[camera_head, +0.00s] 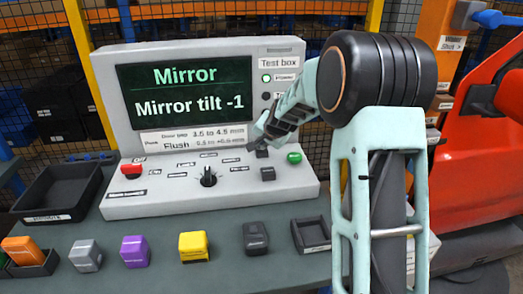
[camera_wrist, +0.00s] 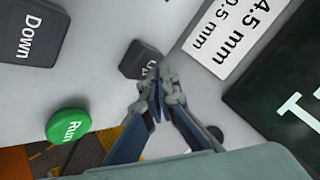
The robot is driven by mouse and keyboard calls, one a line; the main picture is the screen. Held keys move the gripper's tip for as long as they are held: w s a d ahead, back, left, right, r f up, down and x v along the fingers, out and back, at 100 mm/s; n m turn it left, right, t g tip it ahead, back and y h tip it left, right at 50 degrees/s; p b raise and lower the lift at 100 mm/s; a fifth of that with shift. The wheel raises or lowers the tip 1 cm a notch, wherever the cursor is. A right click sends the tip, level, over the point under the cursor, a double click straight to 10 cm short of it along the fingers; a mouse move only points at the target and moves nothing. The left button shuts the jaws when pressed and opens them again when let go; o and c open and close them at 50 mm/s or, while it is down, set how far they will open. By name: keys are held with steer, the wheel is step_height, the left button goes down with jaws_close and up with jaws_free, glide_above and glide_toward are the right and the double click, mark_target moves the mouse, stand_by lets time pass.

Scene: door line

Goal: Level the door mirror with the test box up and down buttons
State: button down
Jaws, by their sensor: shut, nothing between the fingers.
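The grey test box (camera_head: 215,205) stands on the bench, and its dark screen (camera_head: 185,88) reads "Mirror" and "Mirror tilt -1". The dark Up button (camera_wrist: 142,60) is right at my fingertips in the wrist view; I cannot tell whether they touch it. It is partly hidden behind my gripper in the head view (camera_head: 262,153). The dark Down button (camera_head: 268,174) lies nearer the front, and also shows in the wrist view (camera_wrist: 28,38). My gripper (camera_head: 257,142) is shut and empty, pointing down at the panel.
The green Run button (camera_wrist: 68,125) is close beside my fingers. A selector knob (camera_head: 208,178) and a red button (camera_head: 132,170) sit further left. Several coloured blocks and a black tray (camera_head: 58,190) lie on the bench. A red door (camera_head: 480,140) stands at right.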

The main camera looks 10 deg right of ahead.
steer(key=shift+f+b, duration=0.55)
steer(key=shift+f, duration=0.05)
stand_by(0.3)
steer(key=shift+r, duration=0.15)
steer(key=shift+r+p, duration=0.65)
steer(key=shift+r, duration=0.15)
steer(key=shift+r, duration=0.1)
steer(key=shift+r+p, duration=1.65)
steer(key=shift+r, duration=0.8)
step_height(320, 180, up, 9)
steer(key=p, duration=0.6)
glide_above(262, 150)
steer(key=shift+s, duration=0.1)
